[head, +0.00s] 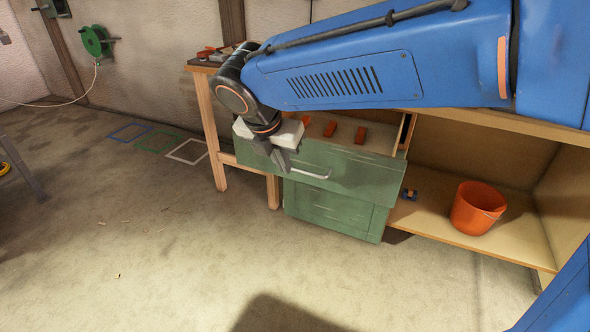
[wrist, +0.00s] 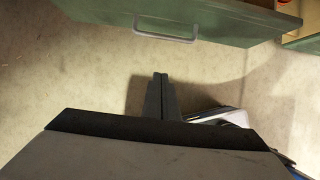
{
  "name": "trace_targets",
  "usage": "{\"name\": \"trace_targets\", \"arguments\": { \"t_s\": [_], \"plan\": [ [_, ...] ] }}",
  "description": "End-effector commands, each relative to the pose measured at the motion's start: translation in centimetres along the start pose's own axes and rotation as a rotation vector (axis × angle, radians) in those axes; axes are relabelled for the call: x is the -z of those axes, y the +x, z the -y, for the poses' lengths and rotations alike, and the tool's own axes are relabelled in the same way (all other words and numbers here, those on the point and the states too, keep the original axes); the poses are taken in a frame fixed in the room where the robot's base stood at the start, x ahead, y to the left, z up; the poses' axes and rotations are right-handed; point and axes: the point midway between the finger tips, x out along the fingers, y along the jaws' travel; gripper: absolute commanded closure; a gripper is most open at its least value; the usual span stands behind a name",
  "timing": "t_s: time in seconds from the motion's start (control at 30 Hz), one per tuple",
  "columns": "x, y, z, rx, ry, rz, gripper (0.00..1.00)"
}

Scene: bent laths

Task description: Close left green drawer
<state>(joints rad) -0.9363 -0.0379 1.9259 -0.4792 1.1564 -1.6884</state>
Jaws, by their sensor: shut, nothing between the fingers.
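The green drawer (head: 355,178) stands pulled out from the workbench in the head view, its front tilted in the picture by perspective. Its pale bar handle (head: 311,173) is on the front face. In the wrist view the drawer front (wrist: 230,25) runs along the top edge, with the handle (wrist: 165,35) below it. My gripper (head: 283,163) is in front of the drawer's left part, overlapping it in the head view. In the wrist view my gripper (wrist: 160,78) has its fingers together and empty, apart from the handle in the picture. My arm hides part of the drawer's top.
A second green front (head: 330,208) sits below the drawer. Several orange blocks (head: 330,129) lie behind the drawer front. An orange bucket (head: 478,207) stands on the shelf at right. The concrete floor at left is open, with coloured outlined squares (head: 187,151).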

Motion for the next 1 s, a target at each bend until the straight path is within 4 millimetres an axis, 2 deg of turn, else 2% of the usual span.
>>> {"name": "trace_targets", "arguments": {
  "t_s": [0.17,0.67,0.8,1.0],
  "plan": [
    [0.1,1.7,-0.1,0.003,-0.007,0.0,1.0],
    [0.1,10.3,0.1,0.004,-0.004,-0.001,1.0],
    [-2.1,10.5,0.0,0.001,-0.001,0.0,1.0],
    [-3.5,10.9,0.0,0.001,-0.003,0.0,1.0]
  ]
}}
